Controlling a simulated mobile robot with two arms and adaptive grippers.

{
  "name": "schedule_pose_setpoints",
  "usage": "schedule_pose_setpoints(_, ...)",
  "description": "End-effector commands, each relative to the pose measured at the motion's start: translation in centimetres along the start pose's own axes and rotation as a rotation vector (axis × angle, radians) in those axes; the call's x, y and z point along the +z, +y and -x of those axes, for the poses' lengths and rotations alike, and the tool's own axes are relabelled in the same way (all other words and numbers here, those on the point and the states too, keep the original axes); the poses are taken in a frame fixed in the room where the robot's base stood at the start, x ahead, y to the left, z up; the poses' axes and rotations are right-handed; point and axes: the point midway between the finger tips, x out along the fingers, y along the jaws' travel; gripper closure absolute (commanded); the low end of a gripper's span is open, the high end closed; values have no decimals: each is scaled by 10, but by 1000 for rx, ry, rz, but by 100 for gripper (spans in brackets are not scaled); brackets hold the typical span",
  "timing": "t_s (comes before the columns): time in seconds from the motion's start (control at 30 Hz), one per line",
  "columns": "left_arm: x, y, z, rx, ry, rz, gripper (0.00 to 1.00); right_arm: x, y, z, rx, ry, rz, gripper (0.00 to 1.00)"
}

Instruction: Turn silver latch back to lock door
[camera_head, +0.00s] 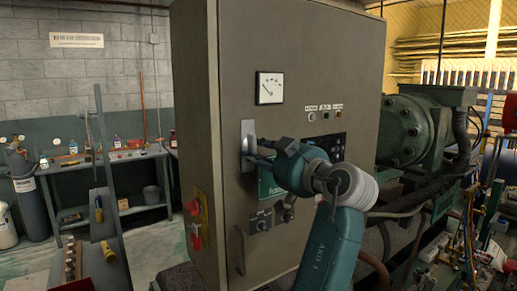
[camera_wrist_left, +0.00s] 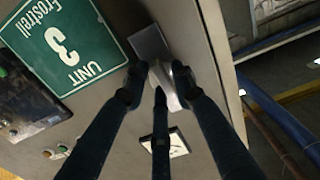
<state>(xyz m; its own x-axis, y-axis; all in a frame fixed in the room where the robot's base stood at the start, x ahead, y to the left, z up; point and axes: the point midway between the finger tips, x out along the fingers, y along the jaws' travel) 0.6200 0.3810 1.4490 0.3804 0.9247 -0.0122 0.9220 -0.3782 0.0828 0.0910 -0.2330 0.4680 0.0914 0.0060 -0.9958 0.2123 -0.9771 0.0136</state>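The silver latch (camera_head: 248,134) is a pale metal plate with a handle, on the left part of the grey cabinet door (camera_head: 318,60). In the left wrist view the latch plate (camera_wrist_left: 149,42) is beside the green sign, and its silver handle (camera_wrist_left: 172,92) stands out between my dark fingertips. My left gripper (camera_head: 262,153) is at the latch, with its fingers on either side of the handle (camera_wrist_left: 160,78). The fingertips are spread apart, and I see no clear grip on the handle. The fingers hide part of the handle. My right gripper is not in view.
The door carries a green sign (camera_wrist_left: 68,42), a dial gauge (camera_head: 270,88) and small buttons (camera_head: 325,115). A red switch (camera_head: 194,207) is on the cabinet's left side. Green machinery (camera_head: 405,130) stands close on the right. Open floor (camera_head: 155,245) lies left of the cabinet.

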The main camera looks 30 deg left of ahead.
Motion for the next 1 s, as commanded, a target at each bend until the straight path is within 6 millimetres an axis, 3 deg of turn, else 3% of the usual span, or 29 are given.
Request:
schedule_pose_setpoints(0.27, -4, 0, 6, 3, 10, 6, 74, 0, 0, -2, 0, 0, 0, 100)
schedule_pose_setpoints(1.0, -5, 0, 80, 4, 12, 9, 74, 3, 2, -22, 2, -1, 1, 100)
